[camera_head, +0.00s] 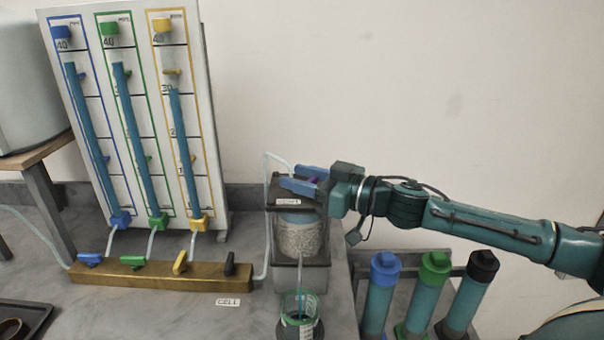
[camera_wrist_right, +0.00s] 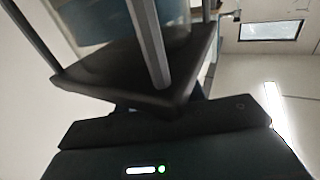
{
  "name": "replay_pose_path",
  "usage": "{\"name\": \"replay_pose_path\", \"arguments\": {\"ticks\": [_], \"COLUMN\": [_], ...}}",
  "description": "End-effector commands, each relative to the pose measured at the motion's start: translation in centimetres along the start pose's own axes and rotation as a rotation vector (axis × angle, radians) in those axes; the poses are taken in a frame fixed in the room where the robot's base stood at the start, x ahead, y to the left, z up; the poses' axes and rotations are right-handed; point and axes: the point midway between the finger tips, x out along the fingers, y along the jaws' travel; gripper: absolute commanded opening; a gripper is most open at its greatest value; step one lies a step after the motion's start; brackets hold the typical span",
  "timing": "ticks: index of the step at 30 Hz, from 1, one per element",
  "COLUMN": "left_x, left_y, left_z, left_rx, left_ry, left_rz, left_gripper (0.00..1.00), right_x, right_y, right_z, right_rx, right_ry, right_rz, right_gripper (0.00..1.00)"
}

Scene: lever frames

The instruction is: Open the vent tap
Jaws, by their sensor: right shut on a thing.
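My right gripper (camera_head: 306,181) comes in from the right in the head view, at the top of the clear cell (camera_head: 300,238). How far the tap is turned cannot be told. The cell holds pale grains and sits in a dark frame, whose dark plate (camera_wrist_right: 150,88) and posts show close up in the right wrist view. The fingertips and tap cannot be made out there. My left gripper is not in view.
A brass manifold (camera_head: 150,275) with blue, green, yellow and black taps lies on the bench at left. A board (camera_head: 215,120) with three blue-filled tubes stands behind it. A beaker (camera_head: 300,312) stands below the cell. Capped cylinders (camera_head: 424,293) stand in a rack below my right arm.

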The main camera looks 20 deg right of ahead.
Motion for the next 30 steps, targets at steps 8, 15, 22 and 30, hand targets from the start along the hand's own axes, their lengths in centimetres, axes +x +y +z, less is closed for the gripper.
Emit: {"name": "replay_pose_path", "arguments": {"ticks": [8,15,22,30], "left_x": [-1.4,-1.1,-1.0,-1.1], "left_y": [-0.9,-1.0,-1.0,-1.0], "left_z": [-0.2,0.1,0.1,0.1], "left_rx": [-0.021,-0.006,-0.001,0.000], "left_ry": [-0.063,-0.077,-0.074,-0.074], "left_rz": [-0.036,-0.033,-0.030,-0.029], "left_gripper": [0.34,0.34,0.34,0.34], "right_x": [0.0,0.0,-0.1,-0.2], "right_y": [-0.2,-0.5,-0.7,-0.9], "right_z": [-0.6,-0.2,-0.1,0.0], "right_rx": [-0.001,-0.002,-0.001,0.001], "right_ry": [-0.002,0.001,0.000,0.000], "right_rz": [-0.164,-0.327,-0.436,-0.486], "right_gripper": [0.17,0.17,0.17,0.17]}}
